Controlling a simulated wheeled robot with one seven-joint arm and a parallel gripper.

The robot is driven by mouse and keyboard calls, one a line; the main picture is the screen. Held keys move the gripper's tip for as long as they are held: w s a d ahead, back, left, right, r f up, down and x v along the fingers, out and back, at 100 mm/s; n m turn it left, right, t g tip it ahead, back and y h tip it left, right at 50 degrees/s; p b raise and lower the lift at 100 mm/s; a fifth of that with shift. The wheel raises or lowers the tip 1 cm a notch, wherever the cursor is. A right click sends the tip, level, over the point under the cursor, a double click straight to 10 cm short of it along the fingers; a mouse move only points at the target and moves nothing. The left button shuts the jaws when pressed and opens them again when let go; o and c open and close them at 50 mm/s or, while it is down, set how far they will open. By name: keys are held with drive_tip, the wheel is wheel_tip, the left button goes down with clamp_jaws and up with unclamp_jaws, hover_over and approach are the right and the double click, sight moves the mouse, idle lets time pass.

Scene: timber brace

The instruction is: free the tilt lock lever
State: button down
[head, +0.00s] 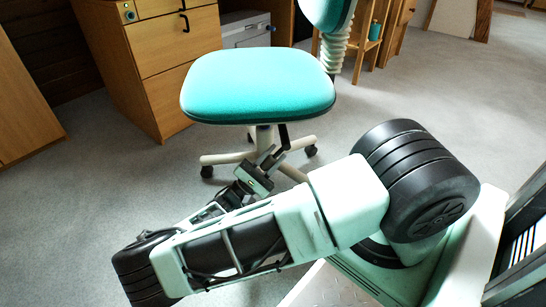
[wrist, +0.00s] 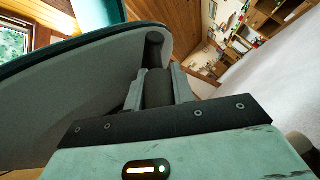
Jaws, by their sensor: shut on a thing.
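The office chair has a teal seat (head: 258,85) on a pale column and five-star-like base (head: 228,158) in the head view. The tilt lock lever (head: 284,135) is a short dark bar below the seat's front right. In the wrist view the lever (wrist: 157,88) is a dark, rounded grip between the two grey fingers. My gripper (head: 271,156) reaches up under the seat and is shut on the lever; it also shows in the wrist view (wrist: 158,84). The seat's grey underside (wrist: 75,95) fills the left there.
A wooden drawer cabinet (head: 180,65) stands behind the chair at left. A small wooden stand (head: 366,45) is behind it at right. Grey carpet (head: 80,190) is clear left of the chair. The seat edge lies close above my gripper.

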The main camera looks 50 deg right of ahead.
drive_tip(key=c, duration=1.2)
unclamp_jaws()
drive_tip(key=b+v, duration=1.1)
drive_tip(key=v, duration=0.6)
drive_tip(key=shift+a+f+b, duration=0.1)
drive_tip(key=shift+a+b, duration=0.05)
drive_tip(key=shift+b, duration=0.25)
